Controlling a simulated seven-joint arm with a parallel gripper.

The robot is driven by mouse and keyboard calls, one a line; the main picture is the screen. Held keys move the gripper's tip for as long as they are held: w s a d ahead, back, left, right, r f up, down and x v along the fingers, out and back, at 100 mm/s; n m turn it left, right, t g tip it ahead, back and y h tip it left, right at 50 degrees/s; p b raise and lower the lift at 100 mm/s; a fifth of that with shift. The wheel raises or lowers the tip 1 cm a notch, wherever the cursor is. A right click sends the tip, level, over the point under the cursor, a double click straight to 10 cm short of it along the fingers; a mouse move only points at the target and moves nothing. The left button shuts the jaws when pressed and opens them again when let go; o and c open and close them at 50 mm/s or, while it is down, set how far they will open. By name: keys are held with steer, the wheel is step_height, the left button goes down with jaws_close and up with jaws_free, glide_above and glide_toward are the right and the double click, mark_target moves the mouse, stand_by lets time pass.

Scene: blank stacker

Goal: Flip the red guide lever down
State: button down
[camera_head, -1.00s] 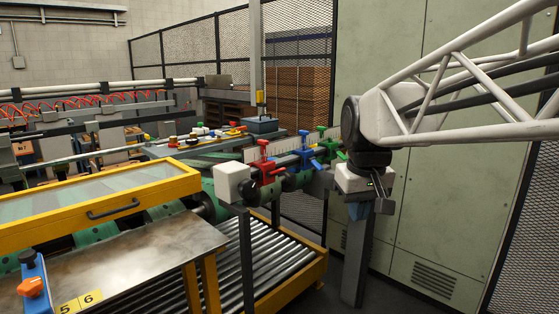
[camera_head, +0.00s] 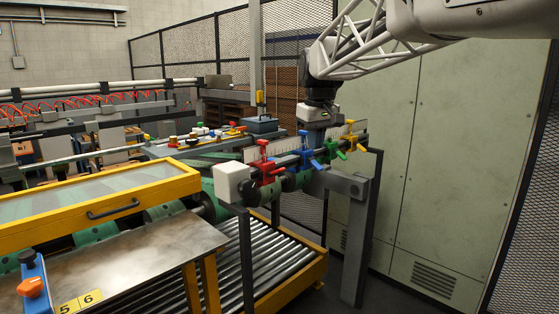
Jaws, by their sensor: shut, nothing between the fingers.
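The red guide (camera_head: 263,166) sits on the horizontal rail, just right of a white block. Its red lever (camera_head: 262,143) stands up above the rail. My gripper (camera_head: 316,134) is above and behind the rail, to the right of the red guide and close to the blue guide (camera_head: 308,157) in the picture. It is apart from the red lever. Its fingers point down and are shut and empty; their tips are small and partly hidden behind the guides.
A green guide (camera_head: 350,143) stands farther right on the rail. The white block (camera_head: 232,182) caps the rail's left end. A roller conveyor (camera_head: 270,260) with a yellow frame lies below. A tall green cabinet (camera_head: 425,170) stands at the right.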

steer(key=w+a+r+n, duration=0.1)
steer(key=w+a, duration=0.4)
steer(key=w, duration=0.5)
steer(key=w+a+r+n, duration=0.1)
steer(key=w+a, duration=0.3)
steer(key=w, duration=0.6)
steer(key=shift+w+a+n+g, duration=0.3)
steer(key=shift+a+n+g, duration=0.1)
steer(key=shift+n, duration=0.3)
glide_above(277, 172)
steer(key=w, duration=0.3)
steer(key=f, duration=1)
steer(key=shift+s+a, duration=0.2)
steer(key=shift+s+d+f, duration=0.2)
steer(key=shift+f, duration=0.3)
steer(key=shift+s+d+f, duration=0.2)
steer(key=shift+f, duration=0.25)
steer(key=shift+s+d+f, duration=0.15)
steer(key=shift+f, duration=0.25)
steer(key=shift+s+d+f, duration=0.15)
steer(key=shift+f, duration=0.2)
